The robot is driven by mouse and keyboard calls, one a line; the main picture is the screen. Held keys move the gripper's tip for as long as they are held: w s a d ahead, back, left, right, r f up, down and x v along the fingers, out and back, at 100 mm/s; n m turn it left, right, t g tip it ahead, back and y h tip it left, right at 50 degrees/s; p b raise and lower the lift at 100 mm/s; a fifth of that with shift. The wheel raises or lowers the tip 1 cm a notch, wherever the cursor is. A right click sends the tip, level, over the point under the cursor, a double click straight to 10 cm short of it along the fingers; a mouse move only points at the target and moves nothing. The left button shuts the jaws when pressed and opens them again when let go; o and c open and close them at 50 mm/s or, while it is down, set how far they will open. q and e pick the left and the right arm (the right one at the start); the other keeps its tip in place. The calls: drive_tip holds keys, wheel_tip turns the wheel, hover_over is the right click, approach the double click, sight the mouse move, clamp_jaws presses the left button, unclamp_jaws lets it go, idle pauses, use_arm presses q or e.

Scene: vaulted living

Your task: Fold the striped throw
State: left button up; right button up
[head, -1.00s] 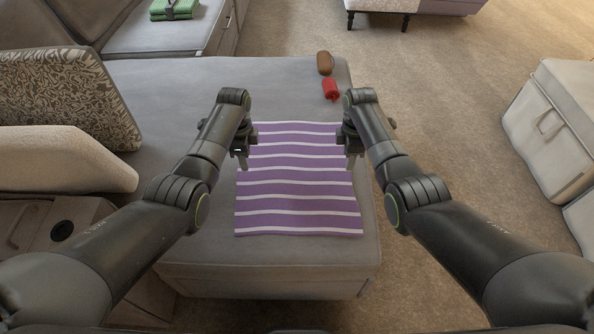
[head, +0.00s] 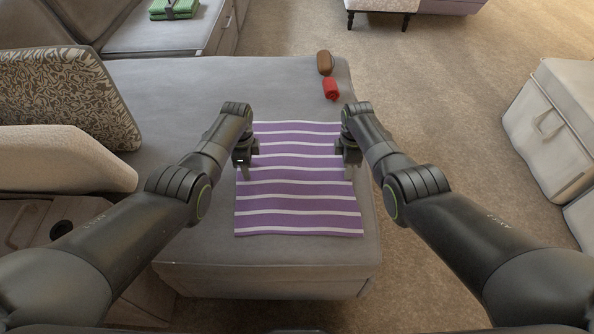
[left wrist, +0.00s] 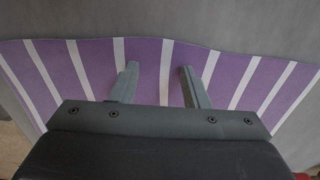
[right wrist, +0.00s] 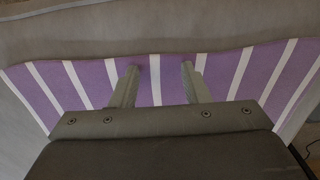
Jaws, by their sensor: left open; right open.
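The striped throw (head: 298,190), purple with white stripes, lies spread flat on the grey sofa seat. My left gripper (head: 243,172) is open at the throw's left edge, and my right gripper (head: 350,172) is open at its right edge. In the left wrist view, the open fingers (left wrist: 160,84) point at the striped throw (left wrist: 228,75), with its wavy edge beyond them. In the right wrist view, the open fingers (right wrist: 158,82) are likewise over the throw (right wrist: 215,75). Both grippers look empty; I cannot tell whether the fingertips touch the cloth.
A brown object (head: 325,62) and a red rolled item (head: 331,89) lie behind the throw on the seat. A patterned cushion (head: 70,95) and a pale cushion (head: 60,160) are at the left. Bare seat (head: 185,90) lies back left of the throw.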

use_arm(q)
drive_tip(key=shift+f, duration=0.1)
clamp_jaws()
use_arm(e)
drive_tip(key=shift+f, duration=0.1)
clamp_jaws()
use_arm(q)
drive_tip(key=shift+r, duration=0.2)
